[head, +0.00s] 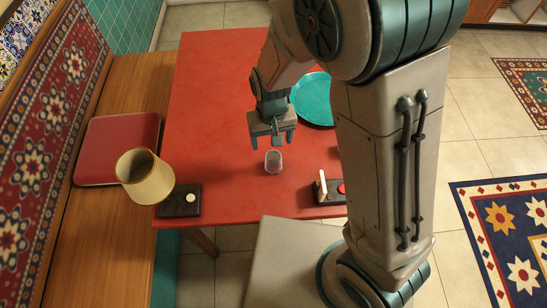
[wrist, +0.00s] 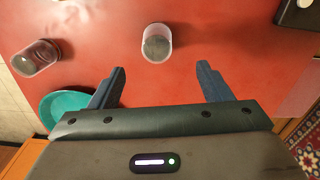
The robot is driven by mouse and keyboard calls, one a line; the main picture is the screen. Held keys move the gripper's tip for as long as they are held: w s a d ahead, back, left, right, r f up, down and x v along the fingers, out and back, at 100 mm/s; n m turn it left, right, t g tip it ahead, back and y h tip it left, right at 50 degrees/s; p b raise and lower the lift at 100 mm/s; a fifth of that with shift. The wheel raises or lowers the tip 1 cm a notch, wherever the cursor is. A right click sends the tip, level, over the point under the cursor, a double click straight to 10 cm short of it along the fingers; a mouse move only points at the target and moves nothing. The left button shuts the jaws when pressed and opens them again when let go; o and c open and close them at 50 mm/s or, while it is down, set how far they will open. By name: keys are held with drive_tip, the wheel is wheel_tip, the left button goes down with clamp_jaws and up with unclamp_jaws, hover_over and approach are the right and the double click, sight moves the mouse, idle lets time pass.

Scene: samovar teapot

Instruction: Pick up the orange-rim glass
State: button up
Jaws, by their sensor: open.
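A small clear glass (head: 273,161) stands on the red table just in front of my gripper (head: 271,137). It also shows in the wrist view (wrist: 157,43), beyond the fingertips and roughly midway between them. I cannot clearly make out an orange rim on it. A second glass-like cylinder with a dark inside (wrist: 35,57) is at the left of the wrist view; I cannot pick it out in the head view. My gripper (wrist: 161,67) is open, with nothing between its fingers, apart from both glasses.
The red table (head: 215,95) has free room to the left. A teal round tray (head: 312,100) lies behind, partly hidden by my arm.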

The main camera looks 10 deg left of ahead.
sight(274, 155)
wheel_tip(274, 155, down, 7)
drive_tip(key=shift+d+f, duration=0.1)
drive_tip(key=shift+w+d+f+p, duration=0.15)
drive_tip(key=shift+f+p, duration=0.1)
drive_tip(key=shift+f, duration=1.1)
drive_tip(key=shift+w+a+f+p, duration=0.1)
drive_tip(key=shift+w+f+p, duration=0.1)
drive_tip(key=shift+f, duration=1.15)
drive_tip(key=c, duration=1.1)
